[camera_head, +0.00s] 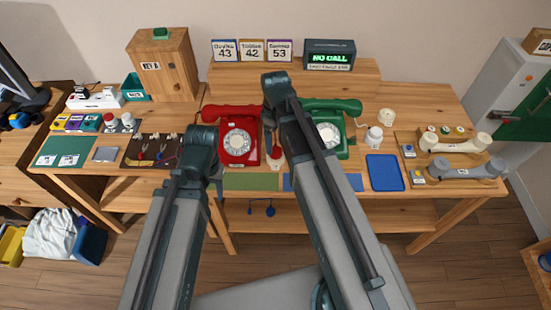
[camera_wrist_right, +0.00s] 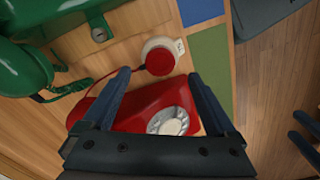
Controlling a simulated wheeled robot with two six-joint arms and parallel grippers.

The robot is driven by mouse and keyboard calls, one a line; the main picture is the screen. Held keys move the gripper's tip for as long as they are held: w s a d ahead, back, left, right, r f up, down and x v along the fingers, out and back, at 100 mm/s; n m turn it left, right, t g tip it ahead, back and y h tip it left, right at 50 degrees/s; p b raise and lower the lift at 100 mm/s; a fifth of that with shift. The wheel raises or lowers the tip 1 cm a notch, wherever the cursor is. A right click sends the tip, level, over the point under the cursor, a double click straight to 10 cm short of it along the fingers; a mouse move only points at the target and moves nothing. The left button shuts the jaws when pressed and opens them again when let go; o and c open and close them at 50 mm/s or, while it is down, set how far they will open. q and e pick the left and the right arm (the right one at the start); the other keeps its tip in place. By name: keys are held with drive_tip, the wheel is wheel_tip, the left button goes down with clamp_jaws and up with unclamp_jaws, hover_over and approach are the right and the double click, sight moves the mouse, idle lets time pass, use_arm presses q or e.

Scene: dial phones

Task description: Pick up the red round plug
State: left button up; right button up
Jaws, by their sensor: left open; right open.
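The red round plug (camera_wrist_right: 159,62) sits on a round white base (camera_wrist_right: 170,45) in the right wrist view, with a thin red cord running to the left. A small red and white item stands between the two phones in the head view (camera_head: 275,158). My right gripper (camera_wrist_right: 159,74) is open and empty. Its fingertips appear on either side of the plug's near edge, with the red phone (camera_wrist_right: 150,103) beneath the fingers. I cannot tell the height gap. My left gripper (camera_wrist_right: 304,135) shows as dark open fingers at the right edge of the wrist view.
The red phone (camera_head: 238,135) and green phone (camera_head: 332,127) flank the small item. A green mat (camera_head: 250,181) and blue mat (camera_head: 350,182) lie in front. A blue tray (camera_head: 385,172) and grey handset (camera_head: 465,169) lie to the right. My forearms hide part of the table.

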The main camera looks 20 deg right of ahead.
sight(276, 151)
drive_tip(key=shift+f, duration=0.25)
wheel_tip(276, 151, down, 5)
drive_tip(key=b, duration=0.5)
drive_tip(key=shift+s+d, duration=0.1)
drive_tip(key=shift+d, duration=0.05)
drive_tip(key=c, duration=1.3)
drive_tip(key=shift+r, duration=0.1)
